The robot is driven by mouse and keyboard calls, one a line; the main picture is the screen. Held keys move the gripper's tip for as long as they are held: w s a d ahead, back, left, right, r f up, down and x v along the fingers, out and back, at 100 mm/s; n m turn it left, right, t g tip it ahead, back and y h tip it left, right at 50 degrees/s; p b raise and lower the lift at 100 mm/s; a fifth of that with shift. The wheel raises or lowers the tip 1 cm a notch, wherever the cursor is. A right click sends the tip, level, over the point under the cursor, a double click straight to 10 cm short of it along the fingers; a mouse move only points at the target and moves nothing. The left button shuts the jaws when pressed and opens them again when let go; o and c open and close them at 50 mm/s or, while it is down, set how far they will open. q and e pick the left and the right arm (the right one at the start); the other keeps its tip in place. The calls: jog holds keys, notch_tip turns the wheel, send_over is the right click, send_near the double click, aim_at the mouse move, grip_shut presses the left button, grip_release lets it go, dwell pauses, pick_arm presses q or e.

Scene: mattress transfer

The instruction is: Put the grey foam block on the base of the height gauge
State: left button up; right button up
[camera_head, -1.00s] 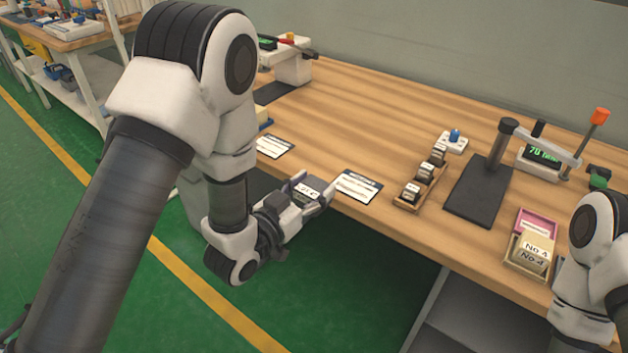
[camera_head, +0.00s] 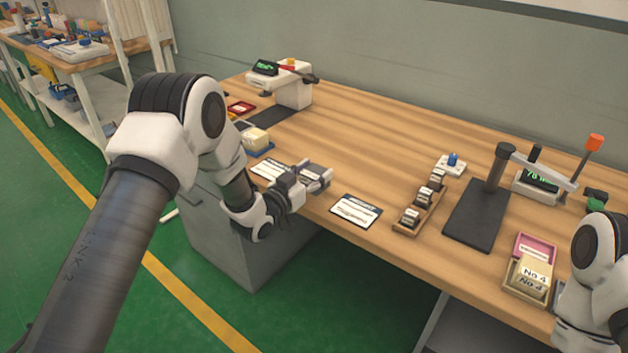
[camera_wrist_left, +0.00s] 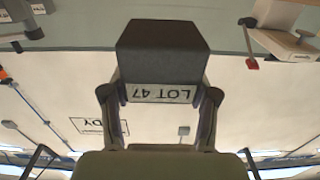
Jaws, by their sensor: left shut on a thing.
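The dark grey foam block (camera_wrist_left: 162,50) carries a white "LOT 47" label, upside down in the left wrist view. My left gripper (camera_wrist_left: 160,95) is shut on its label end. In the head view the gripper (camera_head: 308,181) holds the block near the bench's front edge, beside a white card; the gripper partly hides it. A stand with a dark flat base (camera_head: 478,216), a post and an arm at the right looks like the height gauge; its base is bare. A white instrument (camera_head: 292,88) with a display and a dark pad stands at the back left. My right gripper is out of view.
White cards (camera_head: 355,210) lie along the front edge. A wooden rack (camera_head: 407,229) of small labelled blocks stands left of the dark base. A tray with a pink part and tan "No 4" blocks (camera_head: 532,278) is at the right. The bench's middle and back are clear.

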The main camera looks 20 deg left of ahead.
pick_arm(q)
notch_tip(320, 180, down, 3)
jog(key=shift+r, duration=0.1)
jog(key=shift+s, duration=0.1)
jog(key=shift+d, duration=0.1)
jog(key=o, duration=1.1)
jog(key=shift+o, duration=0.2)
jog(key=shift+s, duration=0.1)
